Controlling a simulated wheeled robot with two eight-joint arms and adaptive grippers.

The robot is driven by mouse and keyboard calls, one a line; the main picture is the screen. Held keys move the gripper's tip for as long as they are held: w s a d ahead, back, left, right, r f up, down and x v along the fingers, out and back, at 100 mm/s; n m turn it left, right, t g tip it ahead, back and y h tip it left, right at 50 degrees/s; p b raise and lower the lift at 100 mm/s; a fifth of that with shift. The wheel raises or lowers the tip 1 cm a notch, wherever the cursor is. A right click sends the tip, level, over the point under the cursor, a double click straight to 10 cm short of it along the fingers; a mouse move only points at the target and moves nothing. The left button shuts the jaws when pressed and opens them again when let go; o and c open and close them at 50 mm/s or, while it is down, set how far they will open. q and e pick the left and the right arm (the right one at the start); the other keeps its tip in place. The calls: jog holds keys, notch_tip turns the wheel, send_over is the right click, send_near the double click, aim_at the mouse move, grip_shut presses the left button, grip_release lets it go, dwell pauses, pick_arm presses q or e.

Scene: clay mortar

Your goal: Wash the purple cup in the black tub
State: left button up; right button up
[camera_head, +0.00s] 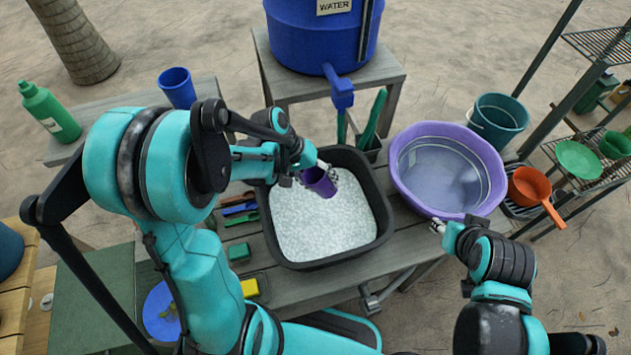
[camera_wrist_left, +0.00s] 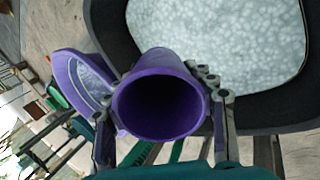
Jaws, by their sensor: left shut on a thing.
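The purple cup (camera_head: 319,182) is held tilted over the black tub (camera_head: 384,225), which is full of white foamy suds (camera_head: 320,222). The cup appears to be above the suds. My right gripper (camera_head: 438,227) is at the front rim of the purple basin; whether it is open or shut I cannot tell.
A purple basin (camera_head: 405,190) of clear water stands right of the tub. A blue water barrel (camera_head: 310,35) with a tap stands behind. A blue cup (camera_head: 177,88) and green bottle (camera_head: 48,110) stand at the left. Brushes and sponges (camera_head: 240,250) lie left of the tub.

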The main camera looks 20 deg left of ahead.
pick_arm(q)
jog(key=shift+d+f+b, duration=0.1)
jog(key=shift+f+b, duration=0.05)
jog(key=shift+b, duration=0.15)
notch_tip(320, 180, down, 18)
jog(key=b, duration=1.3)
jog(key=shift+b, duration=0.3)
jog(key=shift+f, duration=0.1)
jog(key=shift+f+b, duration=0.4)
jog(key=shift+b, duration=0.2)
jog(key=shift+r, duration=0.15)
